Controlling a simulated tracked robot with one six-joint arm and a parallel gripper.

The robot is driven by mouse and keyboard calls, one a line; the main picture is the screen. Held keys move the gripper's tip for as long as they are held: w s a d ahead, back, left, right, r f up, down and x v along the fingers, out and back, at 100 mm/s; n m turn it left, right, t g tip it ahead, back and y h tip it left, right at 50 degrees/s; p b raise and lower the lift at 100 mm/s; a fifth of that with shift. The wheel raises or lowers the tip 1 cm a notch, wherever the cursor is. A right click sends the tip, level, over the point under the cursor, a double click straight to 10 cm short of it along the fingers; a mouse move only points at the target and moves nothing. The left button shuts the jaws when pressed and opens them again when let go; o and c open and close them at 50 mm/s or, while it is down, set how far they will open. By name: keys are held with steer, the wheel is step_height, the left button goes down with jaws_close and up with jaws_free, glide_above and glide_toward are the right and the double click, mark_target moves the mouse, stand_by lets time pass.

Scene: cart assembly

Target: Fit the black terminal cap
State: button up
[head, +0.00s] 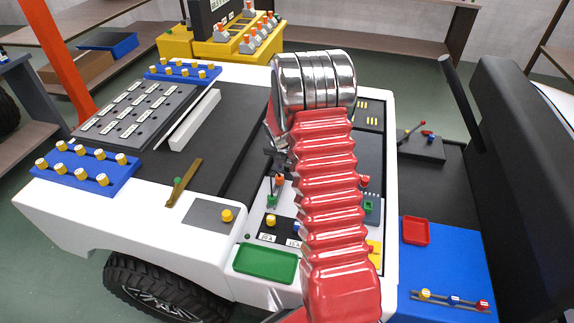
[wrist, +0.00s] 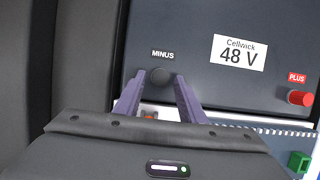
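In the wrist view, a dark battery (wrist: 215,80) labelled "Cellwick 48 V" has a MINUS mark and a PLUS mark. A black round cap (wrist: 159,77) sits just below the MINUS label. Whether the cap is seated on the minus post is hidden. A red cap (wrist: 300,97) is at the PLUS mark. In the head view, my red-sleeved arm hides much of the battery bay, and my gripper (head: 277,163) shows only partly beside it.
A green connector (wrist: 299,161) stands right of my gripper in the wrist view. In the head view, an empty green tray (head: 265,264) lies at the cart's front edge, and a red tray (head: 416,231) lies on the blue mat (head: 450,270). A black seat (head: 520,170) rises at right.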

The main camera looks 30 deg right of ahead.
steer(key=shift+o, duration=0.6)
steer(key=shift+r, duration=0.1)
steer(key=shift+r, duration=0.25)
steer(key=v, duration=1.3)
steer(key=shift+s+a+m, duration=0.1)
steer(key=shift+m, duration=0.2)
